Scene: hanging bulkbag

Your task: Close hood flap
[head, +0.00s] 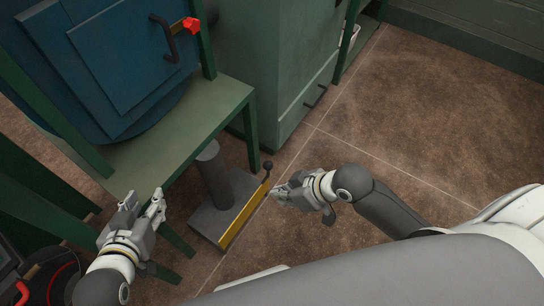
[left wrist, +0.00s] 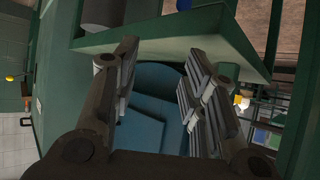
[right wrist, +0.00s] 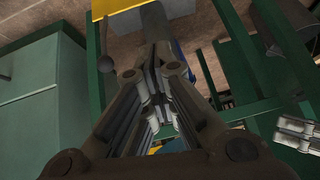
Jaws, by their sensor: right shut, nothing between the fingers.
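A blue panel with a raised square plate (head: 125,45), which looks like the hood flap, is at the upper left of the head view. It carries a dark handle (head: 168,40) and a red knob (head: 191,26). Whether it stands open or shut I cannot tell. Blue surfaces also show between the fingers in the left wrist view (left wrist: 158,85). My left gripper (head: 143,202) is open and empty, below and in front of the green ledge. My right gripper (head: 280,194) is shut and empty, close beside a yellow bar, well away from the blue panel.
A green frame with a ledge (head: 190,115) lies between my grippers and the blue panel. A grey pedestal (head: 215,175) with a yellow bar (head: 243,217) and dark ball-topped lever (head: 267,167) stands below. A green cabinet (head: 270,65) is behind. Brown floor at right is clear.

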